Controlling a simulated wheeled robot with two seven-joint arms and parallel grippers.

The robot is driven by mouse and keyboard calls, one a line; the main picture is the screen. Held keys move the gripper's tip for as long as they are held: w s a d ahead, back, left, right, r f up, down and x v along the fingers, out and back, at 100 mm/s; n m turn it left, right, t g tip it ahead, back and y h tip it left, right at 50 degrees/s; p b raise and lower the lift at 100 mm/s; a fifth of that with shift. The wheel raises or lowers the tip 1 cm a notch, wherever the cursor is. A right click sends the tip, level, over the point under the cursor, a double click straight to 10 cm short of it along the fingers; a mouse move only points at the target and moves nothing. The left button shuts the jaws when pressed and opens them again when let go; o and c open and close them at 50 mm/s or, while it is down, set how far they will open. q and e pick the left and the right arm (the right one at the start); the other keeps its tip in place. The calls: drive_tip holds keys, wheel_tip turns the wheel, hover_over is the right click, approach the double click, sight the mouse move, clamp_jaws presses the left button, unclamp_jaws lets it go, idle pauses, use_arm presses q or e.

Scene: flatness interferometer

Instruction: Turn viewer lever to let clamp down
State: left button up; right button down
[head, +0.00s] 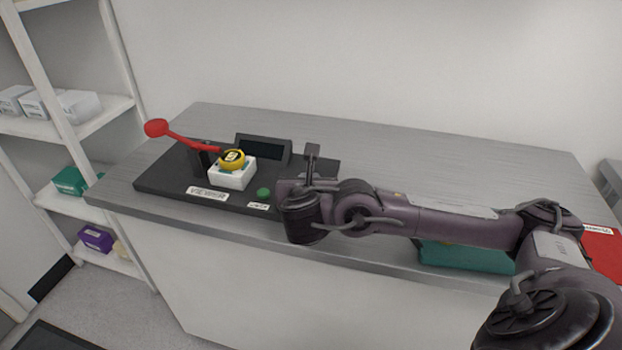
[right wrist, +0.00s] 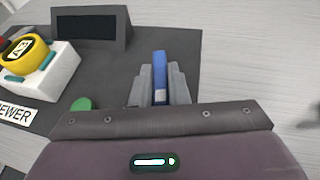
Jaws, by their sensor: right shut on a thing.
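The viewer (head: 160,181) is a dark base plate on the left of the bench. Its red lever (head: 184,138) slopes up to the left from a dark post and ends in a red knob (head: 156,128). A yellow round piece with a dark label (head: 232,158) sits on a white block (head: 232,175) beside the post; the wrist view shows it at upper left (right wrist: 25,53). My right gripper (right wrist: 160,90) is shut on a slim blue piece (right wrist: 160,65), over the viewer's right end, apart from the lever. My left gripper is out of view.
A dark display box (head: 263,149) stands behind the white block, and a green button (head: 264,193) lies in front. A green container (head: 465,258) is partly behind my right arm. A red item (head: 603,255) lies at far right. Shelves (head: 85,117) stand left. The back bench is clear.

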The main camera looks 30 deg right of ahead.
drive_tip(key=shift+w+a+m+g+h, duration=0.1)
drive_tip(key=shift+m+g+h, duration=0.6)
drive_tip(key=shift+m+h, duration=0.3)
drive_tip(key=c, duration=1.4)
unclamp_jaws()
